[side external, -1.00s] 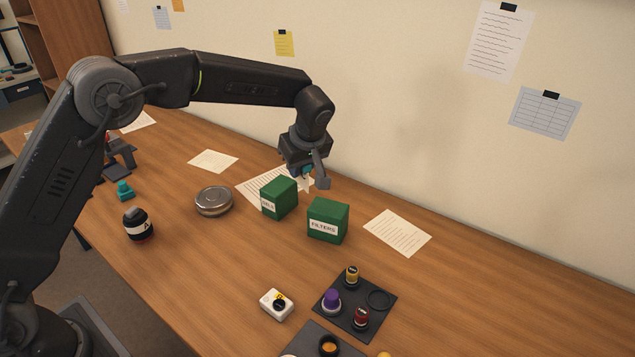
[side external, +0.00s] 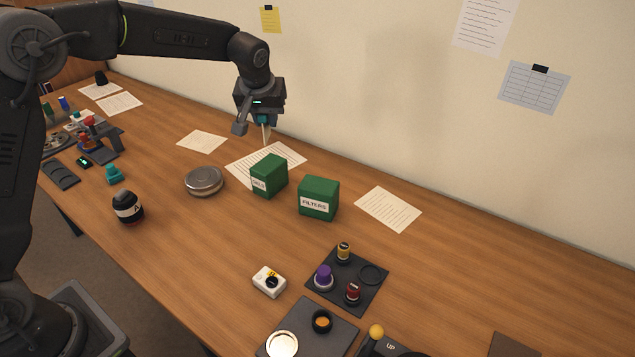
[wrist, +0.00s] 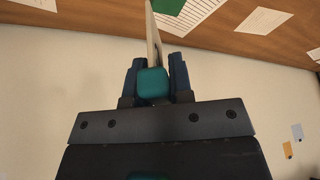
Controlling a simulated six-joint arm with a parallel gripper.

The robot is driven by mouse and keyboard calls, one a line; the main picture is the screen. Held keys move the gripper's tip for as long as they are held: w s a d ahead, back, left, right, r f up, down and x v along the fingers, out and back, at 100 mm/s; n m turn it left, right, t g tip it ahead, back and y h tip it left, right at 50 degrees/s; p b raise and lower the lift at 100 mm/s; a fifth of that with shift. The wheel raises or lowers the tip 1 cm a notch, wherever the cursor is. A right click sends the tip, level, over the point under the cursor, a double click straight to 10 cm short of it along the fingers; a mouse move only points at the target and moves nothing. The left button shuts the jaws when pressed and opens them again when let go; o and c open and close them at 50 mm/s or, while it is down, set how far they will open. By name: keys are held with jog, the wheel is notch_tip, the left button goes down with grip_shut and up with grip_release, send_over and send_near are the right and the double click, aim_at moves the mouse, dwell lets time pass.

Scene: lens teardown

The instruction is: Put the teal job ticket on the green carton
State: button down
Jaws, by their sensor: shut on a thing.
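My gripper (side external: 254,124) is shut on the teal job ticket (side external: 263,119), above the back of the desk. In the wrist view, its teal block (wrist: 152,84) sits between the two fingers, with a thin pale sheet (wrist: 153,35) extending out past them. In the side view the pale part hangs downward. Two green cartons stand on the desk, lower in the picture than my gripper: a smaller one (side external: 270,173) with a partly readable label, and a wider one labelled FILTERS (side external: 318,193). The ticket is apart from both.
Printed sheets (side external: 388,209) lie around the cartons. A round metal tin (side external: 204,181) stands to their left. A dark tray (side external: 362,298) with small parts and a white box (side external: 269,281) lie nearer the camera. The wall (side external: 370,110) is close behind.

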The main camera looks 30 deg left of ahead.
jog(key=shift+w+d+m, duration=0.1)
jog(key=shift+w+m, duration=0.15)
jog(key=shift+m, duration=0.35)
send_over(319, 182)
notch_tip(319, 182, down, 7)
jog(key=shift+r, duration=0.15)
jog(key=shift+f, duration=2.1)
jog(key=shift+f, duration=0.1)
jog(key=c, duration=1)
grip_release()
